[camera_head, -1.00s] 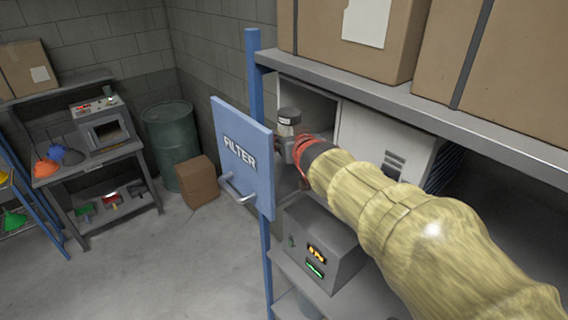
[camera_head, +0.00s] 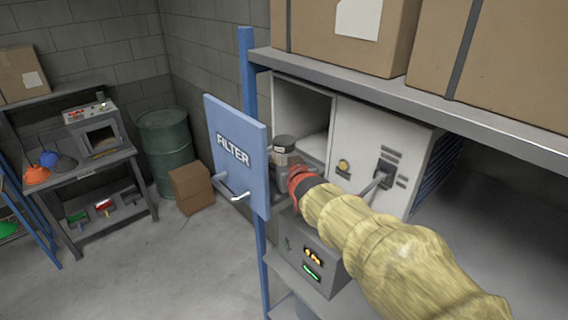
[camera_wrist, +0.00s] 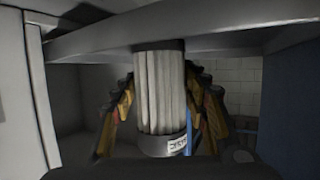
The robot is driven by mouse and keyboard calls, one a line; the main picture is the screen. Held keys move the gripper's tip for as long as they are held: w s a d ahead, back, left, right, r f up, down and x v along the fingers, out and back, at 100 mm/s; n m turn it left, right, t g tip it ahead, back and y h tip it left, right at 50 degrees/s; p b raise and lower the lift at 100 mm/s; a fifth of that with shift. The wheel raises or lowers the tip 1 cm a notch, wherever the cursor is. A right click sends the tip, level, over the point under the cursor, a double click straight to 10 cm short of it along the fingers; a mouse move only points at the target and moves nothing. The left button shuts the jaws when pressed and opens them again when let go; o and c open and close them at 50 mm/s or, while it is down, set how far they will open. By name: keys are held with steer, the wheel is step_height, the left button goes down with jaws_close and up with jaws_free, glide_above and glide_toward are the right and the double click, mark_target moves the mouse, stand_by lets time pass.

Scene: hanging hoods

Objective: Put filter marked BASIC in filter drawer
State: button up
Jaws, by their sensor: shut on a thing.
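A filter (camera_head: 284,152), a pale pleated cylinder with dark ends, is held upright in my gripper (camera_head: 287,172). In the wrist view the filter (camera_wrist: 160,85) stands between the two fingers, with a small white label whose text I cannot read clearly. The open compartment (camera_head: 303,112) of the light grey cabinet is behind and above the filter. The filter is outside, low in front of the compartment's opening. My gripper and arm hide the compartment's lower edge.
The cabinet front (camera_head: 375,150) has a yellow button and a dark lever right of the opening. A shelf (camera_head: 400,90) with cardboard boxes runs above. A grey control box (camera_head: 315,250) sits below. A blue post (camera_head: 250,90) stands by the door.

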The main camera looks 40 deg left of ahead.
steer(key=shift+f, duration=0.2)
steer(key=o, duration=1.2)
steer(key=shift+o, duration=0.6)
steer(key=shift+r, duration=0.15)
steer(key=shift+r, duration=0.15)
steer(key=b+v, duration=0.2)
steer(key=v, duration=1)
